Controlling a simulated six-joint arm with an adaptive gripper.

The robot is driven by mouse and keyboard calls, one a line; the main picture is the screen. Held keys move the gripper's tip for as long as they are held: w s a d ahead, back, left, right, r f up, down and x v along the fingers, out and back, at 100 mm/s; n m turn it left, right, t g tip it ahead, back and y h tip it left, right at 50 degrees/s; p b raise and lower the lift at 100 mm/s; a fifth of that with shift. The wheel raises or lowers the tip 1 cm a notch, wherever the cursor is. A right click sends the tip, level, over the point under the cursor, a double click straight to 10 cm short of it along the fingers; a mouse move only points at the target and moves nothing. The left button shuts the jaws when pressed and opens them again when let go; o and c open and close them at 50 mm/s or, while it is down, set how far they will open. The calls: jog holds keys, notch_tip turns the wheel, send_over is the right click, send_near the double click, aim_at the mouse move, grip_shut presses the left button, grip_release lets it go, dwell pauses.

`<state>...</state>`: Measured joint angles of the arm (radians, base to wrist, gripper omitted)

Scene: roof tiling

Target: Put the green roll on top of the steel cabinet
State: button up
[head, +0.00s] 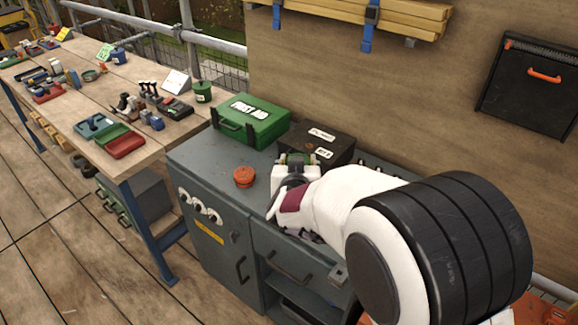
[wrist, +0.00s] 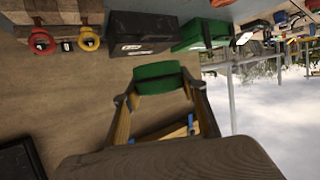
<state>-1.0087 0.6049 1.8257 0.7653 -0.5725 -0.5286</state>
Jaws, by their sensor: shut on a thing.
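The green roll (head: 296,158) is between the fingers of my gripper (head: 294,166), over the top of the grey steel cabinet (head: 210,158). In the wrist view the roll (wrist: 160,77) lies across between the two fingertips of my gripper (wrist: 160,95), which are shut on it. In the head view my wrist hides part of the roll and the cabinet top beneath it. I cannot tell whether the roll touches the top.
A green first aid box (head: 250,121) and a black case (head: 318,144) stand at the back of the cabinet top. An orange round item (head: 244,177) sits left of my gripper. A cluttered wooden workbench (head: 95,75) adjoins at left. The cabinet top's front left is clear.

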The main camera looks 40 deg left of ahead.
notch_tip(320, 180, down, 5)
jog(key=s+a, duration=0.2)
jog(key=shift+s+a+f, duration=0.15)
jog(key=shift+s+a, duration=0.05)
jog(key=shift+s, duration=0.1)
dwell(0.3)
jog(key=shift+f, duration=3.1)
jog(key=shift+f, duration=0.15)
jog(key=shift+f, duration=1.75)
jog(key=shift+f, duration=0.15)
jog(key=o, duration=1.2)
jog(key=shift+c, duration=0.2)
